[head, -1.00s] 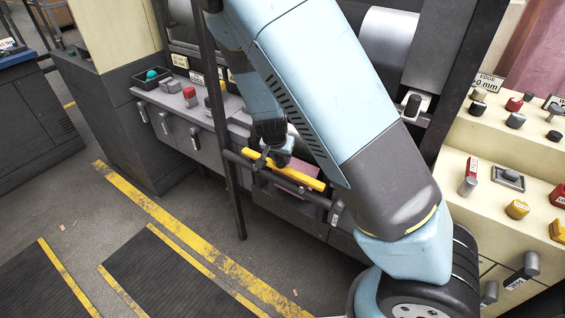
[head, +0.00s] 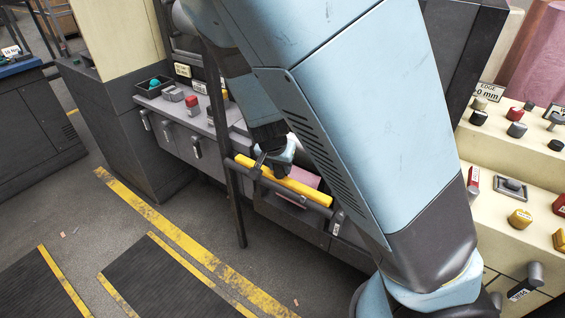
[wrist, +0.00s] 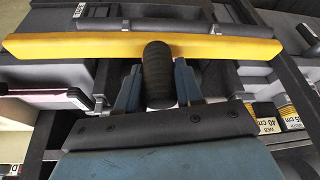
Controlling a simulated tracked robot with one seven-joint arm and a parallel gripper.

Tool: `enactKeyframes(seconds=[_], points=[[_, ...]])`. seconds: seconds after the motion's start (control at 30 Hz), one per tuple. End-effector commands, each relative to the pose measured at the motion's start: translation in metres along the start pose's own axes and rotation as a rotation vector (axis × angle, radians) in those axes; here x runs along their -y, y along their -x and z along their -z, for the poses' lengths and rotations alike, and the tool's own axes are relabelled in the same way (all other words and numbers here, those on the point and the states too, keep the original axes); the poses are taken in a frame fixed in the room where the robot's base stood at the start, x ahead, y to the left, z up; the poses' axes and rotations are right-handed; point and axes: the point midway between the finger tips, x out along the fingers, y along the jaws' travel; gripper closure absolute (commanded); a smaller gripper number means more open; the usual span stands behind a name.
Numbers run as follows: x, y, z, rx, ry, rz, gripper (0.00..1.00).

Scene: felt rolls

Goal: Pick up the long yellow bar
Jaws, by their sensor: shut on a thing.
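The long yellow bar (head: 298,188) lies along a dark rail on the front of the machine, sloping down to the right in the head view. In the wrist view the bar (wrist: 225,47) spans most of the top of the picture, with a dark ribbed grip (wrist: 158,68) at its middle. My gripper (wrist: 158,88) has its two blue-grey fingers on either side of this grip and is shut on it. In the head view my gripper (head: 262,163) is small and partly dark against the machine. I cannot tell whether the bar touches the rail.
The dark rail (head: 316,206) runs just in front of the bar, beside a dark upright post (head: 236,205). A pink roll (head: 305,179) shows behind the bar. A control panel with knobs (head: 520,217) stands at the right. The floor with striped mats (head: 172,285) is open.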

Motion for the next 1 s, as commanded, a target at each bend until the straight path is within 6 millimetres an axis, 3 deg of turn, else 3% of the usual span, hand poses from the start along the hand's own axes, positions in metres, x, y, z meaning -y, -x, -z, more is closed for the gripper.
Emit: enactKeyframes(seconds=[0.5, 1.0], points=[[-0.01, 0.032, -0.03, 0.0, 0.003, 0.0, 1.0], [-0.013, 0.038, -0.036, 0.0, 0.0, 0.0, 1.0]])
